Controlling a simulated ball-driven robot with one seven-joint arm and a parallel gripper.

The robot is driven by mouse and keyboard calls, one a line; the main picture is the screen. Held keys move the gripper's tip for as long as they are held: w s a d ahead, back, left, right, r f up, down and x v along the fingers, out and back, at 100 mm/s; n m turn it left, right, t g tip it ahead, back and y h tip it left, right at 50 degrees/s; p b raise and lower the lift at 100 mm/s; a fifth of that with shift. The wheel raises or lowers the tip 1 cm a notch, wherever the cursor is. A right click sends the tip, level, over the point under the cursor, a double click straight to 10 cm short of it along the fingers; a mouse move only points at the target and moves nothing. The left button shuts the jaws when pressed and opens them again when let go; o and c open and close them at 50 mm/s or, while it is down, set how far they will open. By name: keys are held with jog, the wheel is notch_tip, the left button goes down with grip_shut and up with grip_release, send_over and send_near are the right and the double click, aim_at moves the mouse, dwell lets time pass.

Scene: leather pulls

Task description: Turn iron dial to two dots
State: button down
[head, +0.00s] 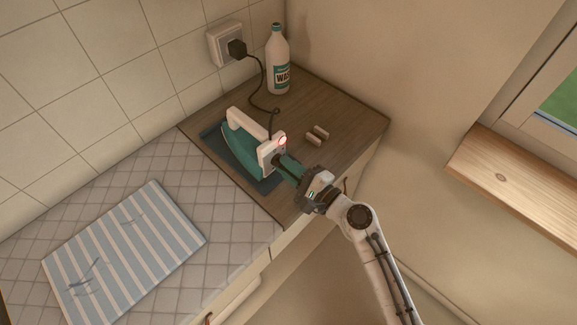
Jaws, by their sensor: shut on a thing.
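The iron (238,150) has a teal body and a white handle. It rests on a dark blue mat (212,135) on the wooden part of the counter, with its white heel facing my arm. A red light glows at the top of the heel. My gripper (284,163) reaches in from the lower right and is shut at the heel, just below the light. The dial there is hidden by the fingers, so its dots and setting cannot be read.
A black cord runs from the iron to a plug (237,49) in the wall socket. A white bottle (278,62) stands at the back. Two small light cylinders (317,136) lie right of the iron.

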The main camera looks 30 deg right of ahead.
jog(key=c, duration=1.1)
grip_release()
jog(key=shift+c, duration=0.2)
jog(key=shift+s, duration=0.1)
jog(key=b+v, duration=0.3)
jog(key=v, duration=0.7)
jog(key=shift+s, duration=0.35)
jog(key=shift+d, duration=0.1)
